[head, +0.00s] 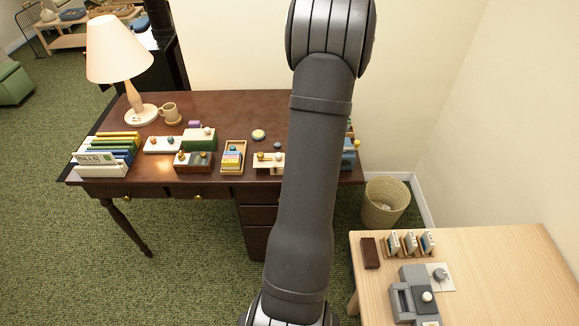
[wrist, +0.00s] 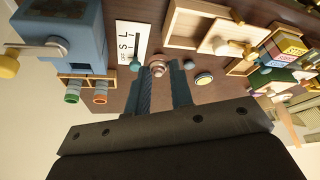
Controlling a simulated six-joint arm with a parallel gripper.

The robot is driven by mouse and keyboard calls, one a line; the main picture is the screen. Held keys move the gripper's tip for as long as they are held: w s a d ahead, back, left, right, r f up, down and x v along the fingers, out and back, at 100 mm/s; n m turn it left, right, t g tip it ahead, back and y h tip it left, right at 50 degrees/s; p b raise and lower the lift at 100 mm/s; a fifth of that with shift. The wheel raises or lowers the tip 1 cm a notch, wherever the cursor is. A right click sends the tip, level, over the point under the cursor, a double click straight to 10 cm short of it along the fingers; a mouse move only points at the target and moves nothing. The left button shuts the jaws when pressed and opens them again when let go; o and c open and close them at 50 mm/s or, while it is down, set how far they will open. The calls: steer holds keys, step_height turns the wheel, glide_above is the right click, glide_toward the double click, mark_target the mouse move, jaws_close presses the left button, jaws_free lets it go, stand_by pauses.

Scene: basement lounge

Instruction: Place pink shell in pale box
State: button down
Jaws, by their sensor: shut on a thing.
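My gripper (wrist: 160,75) shows in the wrist view, pointing at the dark desk. Its two dark fingers are shut on a small pinkish rounded thing, seemingly the pink shell (wrist: 157,69), at the fingertips. In the head view a pale box (head: 262,168) shows partly behind my arm. There my arm hides my gripper and the shell.
A small round yellow-topped tin (wrist: 203,79) lies right of the fingers. In the head view a lamp (head: 118,55) and files (head: 105,155) fill the desk's left.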

steer(key=s+d+r+n+g+y, duration=0.25)
steer(key=s+n+g, duration=0.2)
steer(key=n, duration=0.85)
steer(key=shift+t, duration=0.25)
steer(key=w+a+f, duration=0.1)
steer(key=a+f, duration=0.1)
steer(key=a, duration=0.1)
steer(key=w+a+f, duration=0.2)
steer(key=f, duration=0.1)
steer(key=w+a+f, duration=0.2)
steer(key=a, duration=0.1)
steer(key=shift+w+a+f, duration=0.1)
steer(key=shift+a+f, duration=0.1)
steer(key=shift+a, duration=0.1)
steer(key=shift+a+f, duration=0.15)
steer(key=shift+f, duration=1.9)
steer(key=shift+f, duration=0.1)
steer(key=c, duration=1.5)
jaws_free()
steer(key=shift+c, duration=0.2)
steer(key=shift+w, duration=0.1)
